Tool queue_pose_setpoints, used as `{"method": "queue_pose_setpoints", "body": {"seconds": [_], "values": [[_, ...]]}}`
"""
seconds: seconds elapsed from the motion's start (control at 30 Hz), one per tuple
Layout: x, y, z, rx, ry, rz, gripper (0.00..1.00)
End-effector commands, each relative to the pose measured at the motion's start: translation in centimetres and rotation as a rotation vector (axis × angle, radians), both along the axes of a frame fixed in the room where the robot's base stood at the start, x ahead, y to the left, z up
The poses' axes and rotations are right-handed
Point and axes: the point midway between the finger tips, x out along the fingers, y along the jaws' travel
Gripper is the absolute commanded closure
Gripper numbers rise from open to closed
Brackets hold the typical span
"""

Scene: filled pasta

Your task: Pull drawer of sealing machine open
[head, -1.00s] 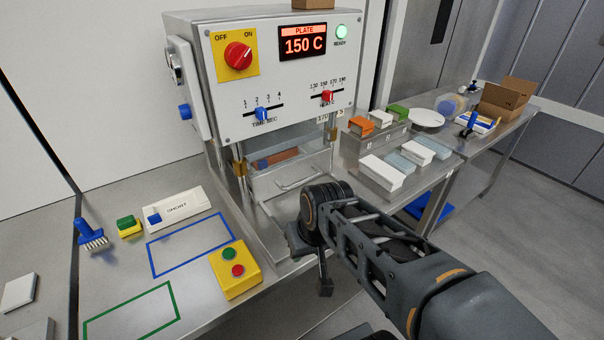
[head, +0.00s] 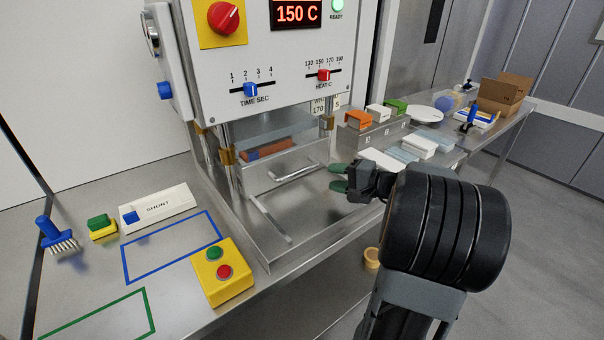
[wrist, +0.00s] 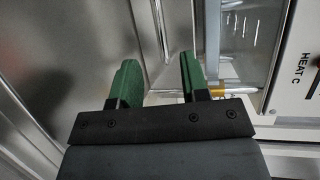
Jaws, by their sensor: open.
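The sealing machine (head: 290,75) is a white-grey box with a red 150 C display, standing on steel posts over a metal bed. A bent silver bar handle (head: 297,171) shows low at its front, below the clear guard (head: 270,128). The drawer appears pushed in. My gripper (head: 337,178) is open and empty, just right of the handle and apart from it, with green fingers pointing left. In the wrist view my gripper (wrist: 157,78) has its fingers spread. A metal bar, apparently the handle (wrist: 161,28), runs beyond the gap between the fingertips.
A yellow button box (head: 222,273), a blue brush (head: 55,236) and a white box (head: 160,208) lie on the left bench. Small boxes stand on a rack (head: 372,138) behind my gripper. A steel side rim (head: 310,240) runs below the gripper.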

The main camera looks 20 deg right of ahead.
Motion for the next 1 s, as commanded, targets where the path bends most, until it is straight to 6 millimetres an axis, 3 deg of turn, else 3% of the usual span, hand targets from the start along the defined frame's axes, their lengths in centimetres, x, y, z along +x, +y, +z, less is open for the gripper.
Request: {"method": "queue_pose_setpoints", "body": {"seconds": [0.2, 0.5, 1.0], "values": [[3.6, 2.6, -0.8, 0.0, 0.003, 0.007, 0.58], [7.3, 5.0, -1.6, 0.0, 0.003, 0.004, 0.58], [8.8, 6.0, -1.9, -0.001, 0.003, 0.001, 0.58]]}}
